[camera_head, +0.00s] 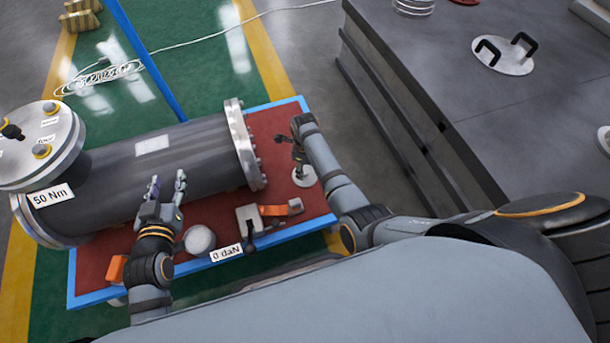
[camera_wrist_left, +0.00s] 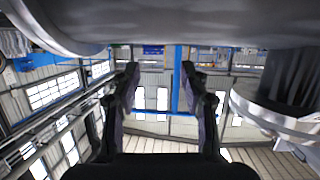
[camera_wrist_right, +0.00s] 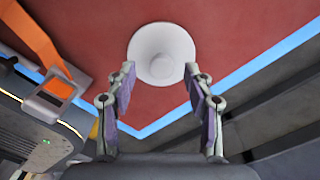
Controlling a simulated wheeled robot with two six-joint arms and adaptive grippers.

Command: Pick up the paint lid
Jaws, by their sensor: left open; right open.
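A white round lid with a small raised knob, which looks like the paint lid (camera_wrist_right: 150,45), lies on the red platform. In the right wrist view it is just beyond the fingertips of my right gripper (camera_wrist_right: 160,72), which is open and empty. In the head view the lid (camera_head: 305,178) shows partly beside my right forearm, and my right gripper (camera_head: 292,150) points down near it. No touch between them shows. My left gripper (camera_head: 167,182) is open and empty in front of the dark cylinder, and also shows open in the left wrist view (camera_wrist_left: 160,70).
The dark flanged shell (camera_head: 200,155) fills the back of the blue-edged red platform (camera_head: 284,121). A pale round object (camera_head: 200,240), an orange-handled tool (camera_head: 280,210) and a "0 daN" label stand along its front. A grey table (camera_head: 450,90) with a two-handled disc (camera_head: 508,63) is at right.

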